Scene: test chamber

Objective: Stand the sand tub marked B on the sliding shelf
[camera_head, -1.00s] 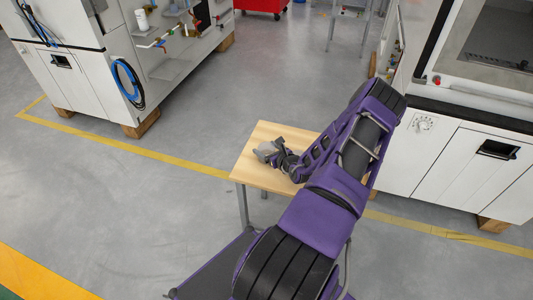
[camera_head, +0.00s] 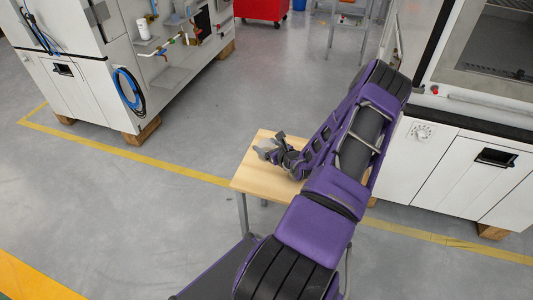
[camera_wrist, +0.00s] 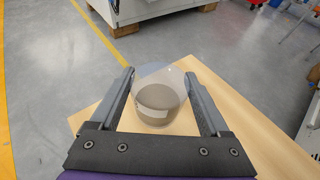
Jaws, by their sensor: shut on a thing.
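The sand tub (camera_wrist: 160,99) is a clear round vessel with grey-brown sand in its lower part and a pale label; I cannot read its letter. It stands between the two fingers of my gripper (camera_wrist: 160,88), which is shut on it. In the head view the tub (camera_head: 264,153) is a small pale shape in my gripper (camera_head: 269,148), over the wooden table (camera_head: 252,184). I cannot tell whether it touches the tabletop. A dark slotted surface (camera_head: 497,72) shows inside the white chamber at right; I cannot tell whether it is the sliding shelf.
The white chamber cabinet (camera_head: 424,174) stands right of the table, close behind my arm. Another white machine (camera_head: 88,82) with a blue hose stands at far left. A red cart (camera_head: 262,9) is at the back. The grey floor left of the table is clear.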

